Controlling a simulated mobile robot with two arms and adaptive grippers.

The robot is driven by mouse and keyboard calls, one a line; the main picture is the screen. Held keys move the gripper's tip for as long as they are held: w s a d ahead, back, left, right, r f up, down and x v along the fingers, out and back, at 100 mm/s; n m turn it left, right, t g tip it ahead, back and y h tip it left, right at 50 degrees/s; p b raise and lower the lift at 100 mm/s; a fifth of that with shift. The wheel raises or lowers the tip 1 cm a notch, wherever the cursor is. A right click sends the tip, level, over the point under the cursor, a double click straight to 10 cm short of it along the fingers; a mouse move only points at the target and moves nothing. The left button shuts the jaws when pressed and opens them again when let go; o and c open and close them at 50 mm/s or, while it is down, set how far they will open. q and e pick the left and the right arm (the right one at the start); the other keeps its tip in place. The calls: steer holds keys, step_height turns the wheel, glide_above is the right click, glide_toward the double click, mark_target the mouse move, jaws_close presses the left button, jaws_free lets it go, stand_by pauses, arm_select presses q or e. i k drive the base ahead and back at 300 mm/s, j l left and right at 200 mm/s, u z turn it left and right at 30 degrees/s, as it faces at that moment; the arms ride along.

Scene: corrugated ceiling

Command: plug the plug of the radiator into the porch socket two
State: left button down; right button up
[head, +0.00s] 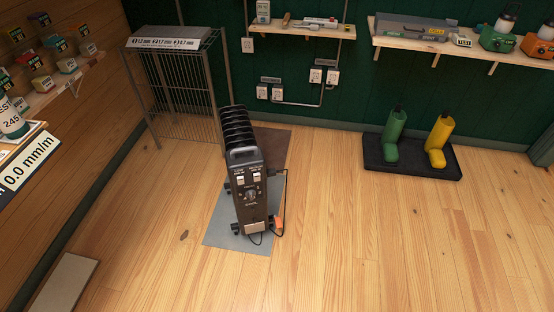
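A dark oil radiator (246,190) stands upright on the floor on a grey mat, with its control panel facing me. A dark cable loops at its lower front, and an orange piece that looks like its plug (279,222) is beside its lower right side. White wall sockets are on the green back wall: a left pair (262,92), a right pair (316,75), and a single one (247,45) higher up. Small labels sit above the pairs, too small to read, so I cannot tell which is porch socket two. Neither gripper is in view.
A wire cage (180,95) stands left of the radiator. Shelves (300,30) hang above the sockets. Green and yellow boots (392,137) stand on a black tray (378,164) at right. A pale board (65,285) lies lower left. The wooden floor at front and right is clear.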

mark_target(271, 172)
steer(key=u, duration=0.95)
steer(key=l+u, duration=0.3)
steer(key=u, duration=0.15)
steer(key=i+l+u, duration=0.1)
steer(key=l+u, duration=0.25)
steer(key=u, duration=0.15)
steer(key=l+u, duration=0.3)
steer(key=u, duration=0.15)
steer(key=k+l+u, duration=0.1)
steer(key=l+u, duration=0.2)
steer(key=u, duration=0.2)
steer(key=k+l+u, duration=0.15)
steer(key=u, duration=0.3)
steer(key=l, duration=0.1)
